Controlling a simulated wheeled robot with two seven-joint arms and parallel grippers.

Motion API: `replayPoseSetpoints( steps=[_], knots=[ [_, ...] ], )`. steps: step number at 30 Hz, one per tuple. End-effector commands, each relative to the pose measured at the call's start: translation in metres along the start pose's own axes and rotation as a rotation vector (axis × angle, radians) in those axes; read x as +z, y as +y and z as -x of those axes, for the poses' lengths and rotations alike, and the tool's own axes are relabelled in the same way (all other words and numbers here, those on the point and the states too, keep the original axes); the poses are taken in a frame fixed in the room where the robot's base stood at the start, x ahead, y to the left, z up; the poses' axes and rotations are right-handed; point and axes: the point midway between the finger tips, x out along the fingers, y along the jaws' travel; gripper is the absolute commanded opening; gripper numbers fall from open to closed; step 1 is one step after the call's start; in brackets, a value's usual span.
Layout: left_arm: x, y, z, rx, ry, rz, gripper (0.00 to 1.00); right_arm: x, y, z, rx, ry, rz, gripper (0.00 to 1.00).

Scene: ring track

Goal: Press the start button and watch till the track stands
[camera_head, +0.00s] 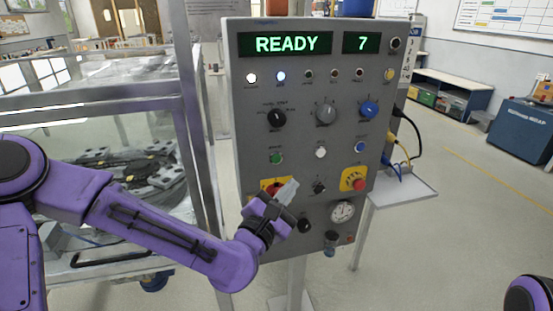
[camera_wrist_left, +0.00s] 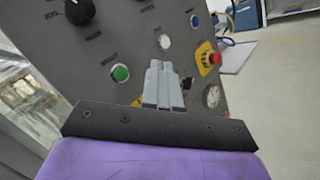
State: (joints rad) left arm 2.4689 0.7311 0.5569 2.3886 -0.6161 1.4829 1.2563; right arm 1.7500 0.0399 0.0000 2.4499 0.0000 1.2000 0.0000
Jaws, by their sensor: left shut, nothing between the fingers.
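The grey control panel (camera_head: 300,110) stands upright with a lit display reading READY (camera_head: 286,44) and a second display (camera_head: 361,42) reading 7. A green button (camera_head: 276,158) sits at the left of a row with a white button (camera_head: 320,152) and a blue button (camera_head: 361,147). The green button also shows in the left wrist view (camera_wrist_left: 121,73). My left gripper (camera_head: 288,188) is shut and empty, in front of the panel below the green button. In the left wrist view its fingers (camera_wrist_left: 163,82) are together, right of the green button. My right gripper is not in view.
A red emergency button (camera_head: 358,184) on a yellow plate sits lower right on the panel. Another yellow plate (camera_head: 268,186) is partly hidden by my left gripper. A framed enclosure with clear panes holds the dark track (camera_head: 130,168) at left. Open floor lies right.

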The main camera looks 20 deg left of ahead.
Motion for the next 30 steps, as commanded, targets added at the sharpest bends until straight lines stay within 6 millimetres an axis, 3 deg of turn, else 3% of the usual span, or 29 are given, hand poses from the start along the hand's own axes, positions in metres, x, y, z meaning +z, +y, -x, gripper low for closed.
replayPoseSetpoints(
  steps=[5, 19, 30],
  knots=[
    [-0.004, 0.006, -0.007, 0.002, 0.002, -0.002, 0.00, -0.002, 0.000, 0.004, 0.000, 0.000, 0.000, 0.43],
    [-0.039, 0.038, -0.052, 0.001, 0.002, -0.002, 0.00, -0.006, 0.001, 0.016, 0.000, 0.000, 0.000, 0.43],
    [-0.045, 0.044, -0.061, -0.002, 0.002, -0.002, 0.00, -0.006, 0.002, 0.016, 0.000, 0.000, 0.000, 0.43]
  ],
)
